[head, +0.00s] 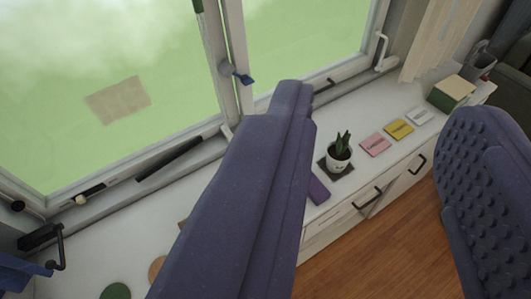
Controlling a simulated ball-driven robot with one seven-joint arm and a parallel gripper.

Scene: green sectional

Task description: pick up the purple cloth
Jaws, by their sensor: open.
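A purple cloth (318,190) lies on the white counter, near its front edge and just left of the potted plant. Only part of it shows, because my left finger covers the rest. My gripper (382,103) is open, with one big blue-grey finger across the middle of the view and the other, with a bumpy inner pad, at the right edge. Nothing is seen held between the fingers. I cannot tell how far above the counter they are.
A plant in a white pot (339,159) stands on a dark mat. Pink (375,144), yellow (399,129) and white (419,116) squares and a green box (451,94) lie to the right. Windows (110,90) back the counter (395,160). A green disc (116,291) lies lower left.

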